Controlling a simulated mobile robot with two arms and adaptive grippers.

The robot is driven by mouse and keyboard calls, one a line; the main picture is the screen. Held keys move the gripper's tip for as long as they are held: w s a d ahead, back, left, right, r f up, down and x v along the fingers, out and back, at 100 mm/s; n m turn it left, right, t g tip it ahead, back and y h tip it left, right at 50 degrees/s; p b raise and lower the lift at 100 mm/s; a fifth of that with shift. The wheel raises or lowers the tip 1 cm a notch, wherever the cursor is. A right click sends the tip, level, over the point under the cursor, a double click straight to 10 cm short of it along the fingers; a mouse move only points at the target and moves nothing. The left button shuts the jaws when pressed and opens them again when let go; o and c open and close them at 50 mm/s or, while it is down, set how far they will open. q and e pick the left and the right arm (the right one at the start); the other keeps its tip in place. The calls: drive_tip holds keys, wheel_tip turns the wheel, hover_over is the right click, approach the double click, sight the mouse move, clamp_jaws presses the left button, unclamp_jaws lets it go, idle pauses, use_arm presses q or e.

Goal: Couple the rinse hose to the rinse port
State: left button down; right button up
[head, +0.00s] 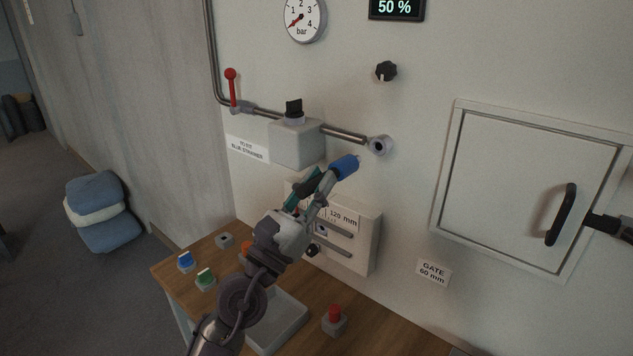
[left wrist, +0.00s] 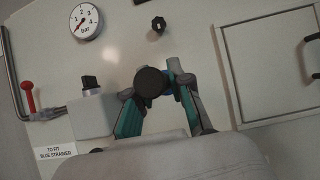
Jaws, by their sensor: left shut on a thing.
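The rinse hose's blue end (head: 345,166) is held between the fingertips of my left gripper (head: 324,182). In the left wrist view, the dark round end of the held piece (left wrist: 151,82) sits between the fingers of the left gripper (left wrist: 157,88), with a little blue behind it. The rinse port, a grey ring with a dark bore (head: 379,145), is on the wall at the right end of the pipe. In the head view the blue end is just below and left of the port, with a gap in the picture. The port is hidden in the left wrist view.
A grey box with a black knob (head: 296,143) sits on the pipe, left of the port. A red-handled valve (head: 231,88) is further left. A slotted panel (head: 364,240) is below. A handled hatch (head: 520,170) is right. The wooden bench (head: 380,335) holds a tray and buttons.

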sight(350, 164)
use_arm(q)
drive_tip(key=shift+w+d, duration=0.2)
drive_tip(key=shift+w, duration=0.1)
drive_tip(key=shift+w+d+b, duration=0.5)
drive_tip(key=shift+w+d, duration=0.3)
drive_tip(key=shift+w, duration=0.25)
drive_tip(key=shift+w+d+b, duration=0.3)
drive_tip(key=shift+w+d, duration=0.35)
drive_tip(key=shift+w, duration=0.25)
use_arm(e)
drive_tip(key=shift+s+d+f, duration=0.2)
drive_tip(key=shift+d+f, duration=0.05)
drive_tip(key=shift+f, duration=0.2)
drive_tip(key=shift+s+d+f, duration=0.15)
drive_tip(key=shift+d+f, duration=0.1)
drive_tip(key=shift+f, duration=0.2)
drive_tip(key=shift+w+a+r, duration=0.1)
drive_tip(key=shift+a+r, duration=0.1)
drive_tip(key=shift+a, duration=0.05)
drive_tip(key=shift+f, duration=0.1)
